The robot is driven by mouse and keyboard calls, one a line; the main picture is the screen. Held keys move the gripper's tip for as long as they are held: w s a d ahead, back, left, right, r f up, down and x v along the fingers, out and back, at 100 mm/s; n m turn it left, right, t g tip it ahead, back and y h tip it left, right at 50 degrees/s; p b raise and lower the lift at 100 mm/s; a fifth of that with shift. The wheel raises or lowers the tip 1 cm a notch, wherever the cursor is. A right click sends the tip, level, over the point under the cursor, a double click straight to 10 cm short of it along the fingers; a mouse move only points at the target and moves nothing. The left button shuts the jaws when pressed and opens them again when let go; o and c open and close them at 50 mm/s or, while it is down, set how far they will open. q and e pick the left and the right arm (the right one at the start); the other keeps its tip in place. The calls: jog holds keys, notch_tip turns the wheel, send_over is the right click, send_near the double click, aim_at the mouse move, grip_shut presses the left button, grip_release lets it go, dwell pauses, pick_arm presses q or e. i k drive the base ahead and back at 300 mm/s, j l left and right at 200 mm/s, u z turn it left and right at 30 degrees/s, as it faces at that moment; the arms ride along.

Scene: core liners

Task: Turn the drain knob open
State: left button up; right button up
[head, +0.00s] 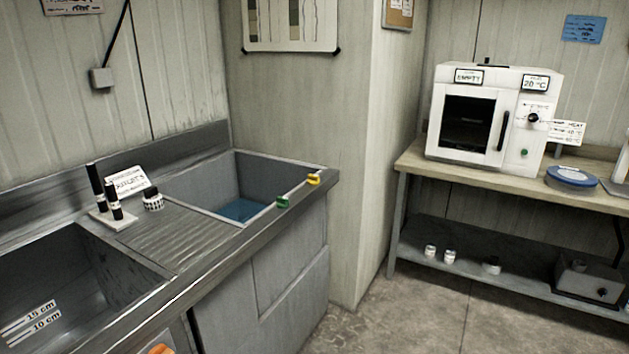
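A steel double sink runs along the left wall. Its near-left basin (60,270) has depth marks reading 15 cm and 10 cm on its wall. An orange part (160,349) shows at the bottom edge, on the front below the sink rim, mostly cut off; I cannot tell whether it is the drain knob or how it is turned. The far basin (195,185) has blue at its bottom. Neither of my grippers is in view.
Black upright cylinders (95,185), a small sign (128,181) and a black-and-white round item (152,200) stand on the drainboard. Green (283,202) and yellow (313,179) clips sit on the rim. A white oven (490,115) stands on a bench. The floor (440,310) in front is clear.

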aim_at(313, 180)
jog(key=i+l+z, duration=0.1)
jog(key=i+z, duration=0.15)
jog(key=i, duration=0.25)
jog(key=i+z, duration=0.3)
jog(key=i, duration=0.15)
